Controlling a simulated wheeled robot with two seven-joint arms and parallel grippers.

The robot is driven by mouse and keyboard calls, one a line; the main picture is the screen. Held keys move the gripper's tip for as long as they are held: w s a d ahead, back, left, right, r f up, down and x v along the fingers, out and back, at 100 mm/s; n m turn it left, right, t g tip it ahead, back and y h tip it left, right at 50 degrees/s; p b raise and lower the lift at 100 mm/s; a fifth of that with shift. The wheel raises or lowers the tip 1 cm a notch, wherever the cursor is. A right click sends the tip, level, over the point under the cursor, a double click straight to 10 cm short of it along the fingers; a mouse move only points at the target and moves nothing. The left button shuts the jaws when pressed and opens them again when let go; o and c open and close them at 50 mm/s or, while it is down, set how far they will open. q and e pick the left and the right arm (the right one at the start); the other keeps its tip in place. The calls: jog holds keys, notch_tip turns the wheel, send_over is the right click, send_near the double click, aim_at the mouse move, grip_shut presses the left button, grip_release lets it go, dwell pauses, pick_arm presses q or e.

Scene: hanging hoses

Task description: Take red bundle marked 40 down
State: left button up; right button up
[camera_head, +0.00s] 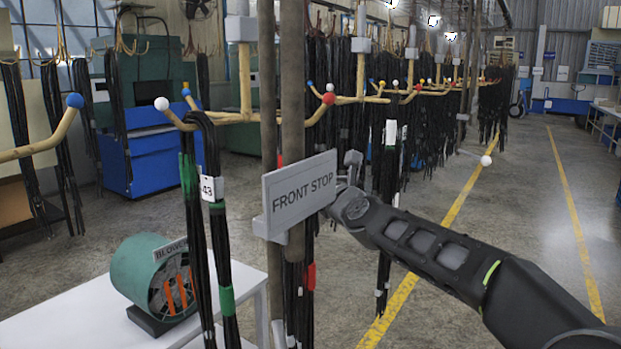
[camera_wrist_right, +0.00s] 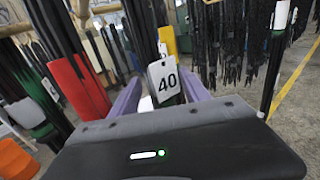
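A white tag reading 40 (camera_wrist_right: 164,80) shows in the right wrist view, between the two purple fingers of my right gripper (camera_wrist_right: 162,79). The fingers stand apart, so the gripper looks open. Black hoses (camera_wrist_right: 140,32) run down behind the tag; their contact with the fingers is hidden. A wide red band (camera_wrist_right: 76,86) wraps hoses left of the fingers. In the head view my right arm reaches in from the right, and its gripper is largely hidden behind the FRONT STOP sign (camera_head: 303,194). Below the sign a red band (camera_head: 311,276) shows on dark hoses. My left gripper is not in view.
A bundle marked 43 (camera_head: 207,187) with green bands hangs on a wooden hook left of the metal posts (camera_head: 292,75). A white table (camera_head: 95,318) carries a green fan (camera_head: 155,277). More hoses hang behind. The floor at right is open.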

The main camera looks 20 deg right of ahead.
grip_shut()
dwell(0.3)
dwell(0.8)
jog(key=c, duration=0.5)
grip_release()
grip_shut()
dwell(0.4)
dwell(0.3)
